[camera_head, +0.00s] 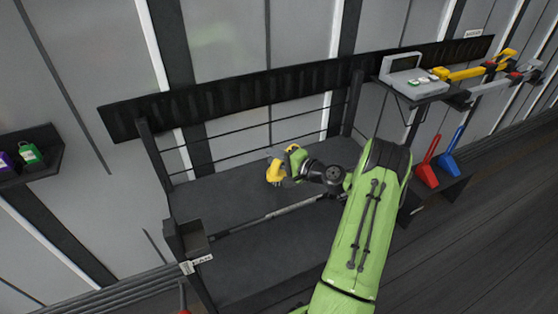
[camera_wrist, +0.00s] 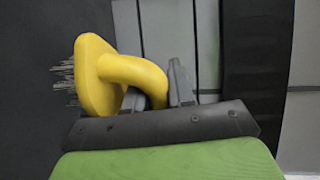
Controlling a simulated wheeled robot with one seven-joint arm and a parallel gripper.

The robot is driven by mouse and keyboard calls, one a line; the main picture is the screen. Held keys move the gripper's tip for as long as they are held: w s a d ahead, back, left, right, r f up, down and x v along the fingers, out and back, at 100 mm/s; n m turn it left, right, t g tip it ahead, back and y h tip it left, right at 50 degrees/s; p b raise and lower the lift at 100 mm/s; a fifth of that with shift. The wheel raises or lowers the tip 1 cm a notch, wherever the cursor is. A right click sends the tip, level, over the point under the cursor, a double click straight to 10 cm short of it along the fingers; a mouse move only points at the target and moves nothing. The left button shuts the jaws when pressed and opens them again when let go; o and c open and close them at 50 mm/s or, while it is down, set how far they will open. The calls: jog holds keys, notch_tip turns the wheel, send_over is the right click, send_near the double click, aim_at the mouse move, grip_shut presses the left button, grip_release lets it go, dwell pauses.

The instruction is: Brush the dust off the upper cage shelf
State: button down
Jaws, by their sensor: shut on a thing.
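A yellow brush (camera_head: 273,172) is held over the dark upper cage shelf (camera_head: 215,200). In the wrist view the brush (camera_wrist: 98,75) has a curved handle and grey bristles pointing left. My gripper (camera_wrist: 160,92) is shut on the handle's end. In the head view my gripper (camera_head: 292,163) is over the shelf's middle to right part, below the back rails. I cannot tell whether the bristles touch the shelf. No dust can be made out on the shelf.
A small dark bin (camera_head: 194,240) is at the shelf's front left corner. A green container (camera_head: 30,154) stands on a far-left ledge. The shelf's left part looks clear.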

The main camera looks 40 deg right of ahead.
jog(key=shift+r+p, duration=1.1)
jog(key=shift+r, duration=0.75)
